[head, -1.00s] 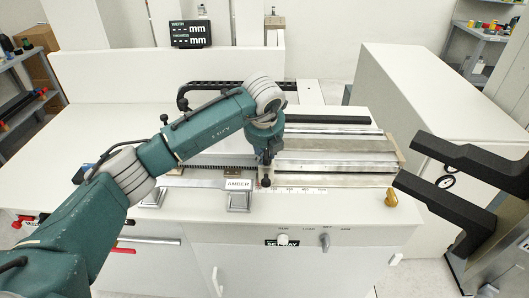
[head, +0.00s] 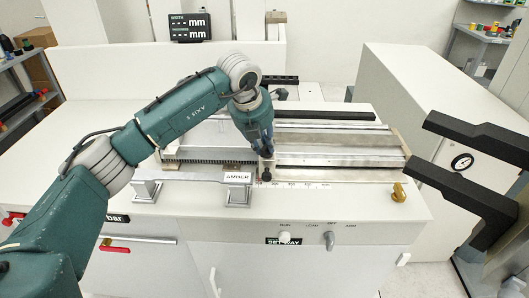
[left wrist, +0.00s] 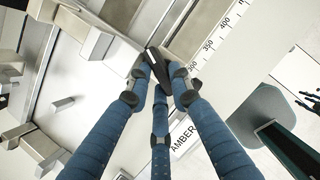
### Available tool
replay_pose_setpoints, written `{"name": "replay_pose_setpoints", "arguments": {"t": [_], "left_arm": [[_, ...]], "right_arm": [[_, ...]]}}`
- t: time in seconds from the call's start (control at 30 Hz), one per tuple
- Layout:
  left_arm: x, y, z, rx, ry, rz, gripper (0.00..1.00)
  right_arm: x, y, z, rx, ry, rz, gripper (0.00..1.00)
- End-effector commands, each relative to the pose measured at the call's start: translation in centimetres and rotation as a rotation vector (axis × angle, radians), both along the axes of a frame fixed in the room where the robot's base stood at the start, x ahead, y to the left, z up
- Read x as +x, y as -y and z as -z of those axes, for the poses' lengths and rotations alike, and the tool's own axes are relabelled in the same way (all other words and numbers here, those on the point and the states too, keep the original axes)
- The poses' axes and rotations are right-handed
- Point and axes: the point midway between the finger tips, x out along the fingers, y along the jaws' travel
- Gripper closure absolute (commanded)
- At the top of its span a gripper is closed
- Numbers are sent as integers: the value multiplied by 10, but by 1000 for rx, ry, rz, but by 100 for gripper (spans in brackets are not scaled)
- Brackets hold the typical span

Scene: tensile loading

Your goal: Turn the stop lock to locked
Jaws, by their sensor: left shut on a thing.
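The stop lock appears to be the small black knob (head: 267,174) on the ruler rail, just right of the AMBER plate (head: 237,177). My left gripper (head: 266,156) reaches down to it from above, tilted. In the left wrist view, the blue fingers of my left gripper (left wrist: 162,80) are shut around a black lever-like piece (left wrist: 155,58) beside the ruler scale (left wrist: 222,38). The fingers hide part of it, so I cannot tell its locked or unlocked marking. My right gripper is not in view.
A brass knob (head: 399,192) stands at the rail's right end. A black two-pronged fork (head: 465,132) juts in at the right. Two selector knobs (head: 329,240) sit on the front panel. A dark display (head: 190,27) stands behind. The white top at left is mostly clear.

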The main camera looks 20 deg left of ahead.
Motion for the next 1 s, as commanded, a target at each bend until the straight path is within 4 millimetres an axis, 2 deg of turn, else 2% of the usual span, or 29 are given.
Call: {"name": "replay_pose_setpoints", "arguments": {"t": [0.03,0.1,0.4,1.0], "left_arm": [[2,-2,2,0,4,39,100],[2,-3,2,0,4,107,100],[5,-5,-1,-2,3,390,100],[13,-7,-4,-1,4,920,100]], "right_arm": [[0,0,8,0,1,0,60],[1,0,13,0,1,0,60],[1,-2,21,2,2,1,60],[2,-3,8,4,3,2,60]]}}
